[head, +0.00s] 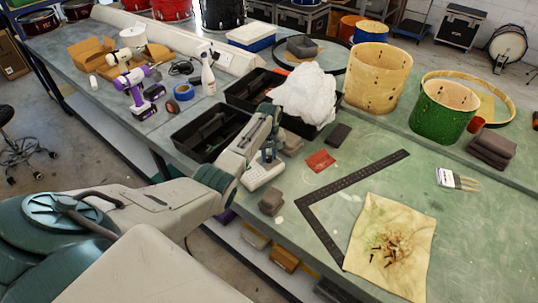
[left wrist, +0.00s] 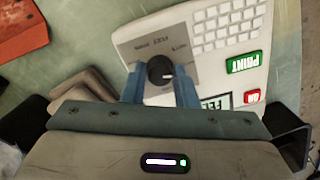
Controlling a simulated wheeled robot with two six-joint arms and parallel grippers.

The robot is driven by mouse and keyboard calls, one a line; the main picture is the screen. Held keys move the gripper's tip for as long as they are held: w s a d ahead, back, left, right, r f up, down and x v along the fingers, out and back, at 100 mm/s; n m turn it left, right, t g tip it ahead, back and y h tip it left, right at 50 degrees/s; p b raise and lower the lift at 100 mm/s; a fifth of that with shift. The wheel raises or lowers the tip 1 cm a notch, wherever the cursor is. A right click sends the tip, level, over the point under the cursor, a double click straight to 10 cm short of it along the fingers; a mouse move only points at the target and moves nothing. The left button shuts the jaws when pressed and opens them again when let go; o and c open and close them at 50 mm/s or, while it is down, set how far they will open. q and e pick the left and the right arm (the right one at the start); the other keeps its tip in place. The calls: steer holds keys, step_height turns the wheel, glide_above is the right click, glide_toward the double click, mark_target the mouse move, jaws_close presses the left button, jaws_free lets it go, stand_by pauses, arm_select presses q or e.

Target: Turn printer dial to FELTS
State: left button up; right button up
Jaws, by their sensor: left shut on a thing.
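The printer (head: 262,173) is a small white machine on the green bench in the head view. In the left wrist view the printer (left wrist: 205,50) shows upside down, with white keys, a green PRINT button (left wrist: 243,62) and a small red button. Its black dial (left wrist: 161,69) sits on a grey plate with small lettering that I cannot read surely. A white mark on the dial points right in that view. My left gripper (left wrist: 160,82) is shut on the dial, one blue finger on each side. My right gripper is not in view.
Black trays (head: 208,133) and a white crumpled bag (head: 305,92) lie behind the printer. Grey-brown blocks (head: 271,201) and a red sheet (head: 320,161) lie near it. A black metal square (head: 322,222) and a tan cloth (head: 380,225) lie to the right.

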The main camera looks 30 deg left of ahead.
mark_target(269, 156)
arm_select(q)
steer(key=shift+n, duration=0.3)
steer(key=o, duration=1)
step_height(269, 156, up, 11)
steer(key=b, duration=0.3)
steer(key=shift+f, duration=0.15)
